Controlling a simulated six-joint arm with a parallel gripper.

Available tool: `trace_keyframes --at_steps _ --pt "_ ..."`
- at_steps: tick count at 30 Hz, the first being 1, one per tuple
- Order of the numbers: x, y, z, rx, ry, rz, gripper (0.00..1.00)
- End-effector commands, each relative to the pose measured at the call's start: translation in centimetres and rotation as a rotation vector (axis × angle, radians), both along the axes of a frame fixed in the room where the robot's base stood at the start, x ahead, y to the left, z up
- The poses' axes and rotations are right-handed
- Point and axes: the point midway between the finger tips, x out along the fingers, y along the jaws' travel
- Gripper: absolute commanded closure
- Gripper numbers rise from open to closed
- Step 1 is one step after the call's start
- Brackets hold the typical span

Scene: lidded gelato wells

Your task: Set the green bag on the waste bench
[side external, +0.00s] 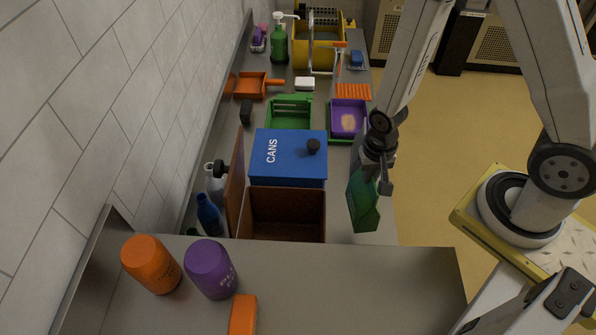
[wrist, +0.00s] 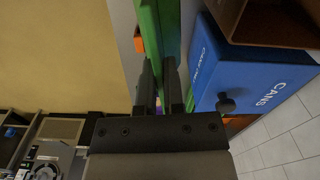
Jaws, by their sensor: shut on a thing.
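The green bag (side external: 363,207) hangs from my gripper (side external: 374,178) in the side view, to the right of the blue CANS box and the open brown bin. My gripper is shut on the bag's upper part. The bag appears above the long grey bench (side external: 230,145), near its right edge; I cannot tell whether its bottom touches anything. In the wrist view the green bag (wrist: 167,30) runs up from between the two dark fingers (wrist: 161,88). No label marks the waste bench.
The blue CANS box (side external: 290,152) and open brown bin (side external: 283,213) stand left of the bag. Orange (side external: 150,264) and purple (side external: 211,268) canisters stand on the front counter (side external: 370,285), whose right part is clear. Green (side external: 289,110) and purple (side external: 347,117) trays are behind.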

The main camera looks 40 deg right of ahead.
Motion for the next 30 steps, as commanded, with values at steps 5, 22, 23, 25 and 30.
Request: trace_keyframes --at_steps 5,22,23,25,30 --pt "-3.2 0.9 -1.2 -0.001 0.003 -0.093 1.00" --pt "-4.8 1.3 -2.2 0.000 0.000 -0.155 1.00" --pt "-4.8 1.3 -2.4 0.000 0.001 -0.155 1.00" --pt "-4.8 1.3 -2.8 0.000 0.001 -0.155 1.00" --pt "-4.9 1.3 -4.4 -0.001 0.002 -0.155 1.00"
